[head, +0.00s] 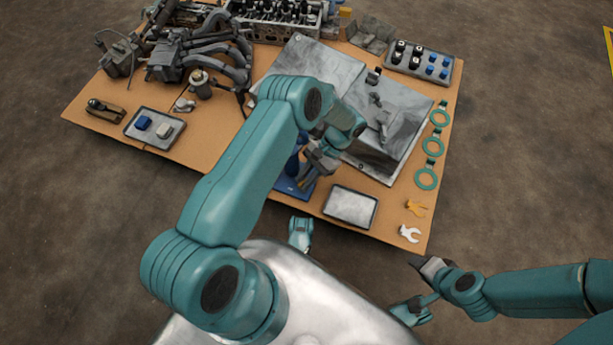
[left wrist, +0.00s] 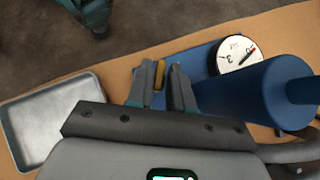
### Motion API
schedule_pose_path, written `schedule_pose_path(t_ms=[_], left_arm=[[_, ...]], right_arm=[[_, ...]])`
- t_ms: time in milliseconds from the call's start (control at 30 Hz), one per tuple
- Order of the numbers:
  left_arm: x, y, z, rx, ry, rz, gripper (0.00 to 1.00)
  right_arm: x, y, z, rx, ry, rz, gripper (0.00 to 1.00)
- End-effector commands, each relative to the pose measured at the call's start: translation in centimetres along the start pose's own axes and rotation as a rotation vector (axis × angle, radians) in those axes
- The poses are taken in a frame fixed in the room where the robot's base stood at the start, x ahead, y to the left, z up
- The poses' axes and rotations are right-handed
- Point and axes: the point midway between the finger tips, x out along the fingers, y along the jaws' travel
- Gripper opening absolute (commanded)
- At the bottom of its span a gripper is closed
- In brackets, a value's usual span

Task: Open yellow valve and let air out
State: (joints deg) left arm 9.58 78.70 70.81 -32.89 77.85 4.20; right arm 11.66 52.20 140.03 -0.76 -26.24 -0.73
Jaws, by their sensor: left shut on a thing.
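The yellow valve (left wrist: 158,80) shows as a small yellow piece between the two fingers of my left gripper (left wrist: 160,86) in the left wrist view. My left gripper is shut on it. A blue cylinder (left wrist: 250,92) lies to the right of the fingers, with a round white gauge (left wrist: 238,54) with a red needle behind it. In the head view my left gripper (head: 318,162) is beside the blue device, whose blue base (head: 295,187) shows on the table; the valve is hidden there. My right gripper (head: 428,266) is off the table's front edge, its jaws unclear.
An empty metal tray (head: 350,206) lies right of the blue base. A large grey metal block (head: 400,140) stands behind. Green rings (head: 433,146), an orange clip (head: 416,208) and a white clip (head: 409,233) lie along the right edge. Engine parts (head: 200,55) crowd the back left.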

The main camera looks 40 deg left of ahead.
Motion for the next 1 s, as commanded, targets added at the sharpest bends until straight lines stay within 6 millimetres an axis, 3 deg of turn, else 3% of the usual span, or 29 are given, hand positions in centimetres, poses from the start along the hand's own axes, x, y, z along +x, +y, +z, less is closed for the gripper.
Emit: schedule_pose_path(t_ms=[233, 267, 300, 667, 767, 1000], left_arm=[[-0.1, 0.0, -0.1, 0.000, 0.004, 0.000, 0.00], [-0.1, 0.0, -0.1, 0.000, 0.004, 0.000, 0.24], [-0.1, 0.0, -0.1, 0.000, 0.004, 0.000, 0.37], [-0.5, 0.0, 0.0, 0.001, 0.002, -0.002, 0.37], [-1.9, 0.0, 0.1, 0.001, 0.004, -0.004, 0.37], [-8.0, 0.0, 0.0, 0.000, 0.007, -0.002, 0.37]], right_arm=[[0.0, 0.0, 0.0, 0.000, 0.000, 0.000, 0.43], [0.0, 0.0, 0.0, 0.000, 0.000, 0.000, 0.43], [0.0, 0.0, 0.0, 0.000, 0.000, 0.000, 0.43], [-0.2, -0.1, 0.0, 0.000, -0.002, 0.000, 0.43], [-0.6, -0.2, 0.2, 0.002, -0.009, 0.000, 0.43], [-1.7, -0.6, 0.8, 0.008, -0.036, 0.001, 0.43]])
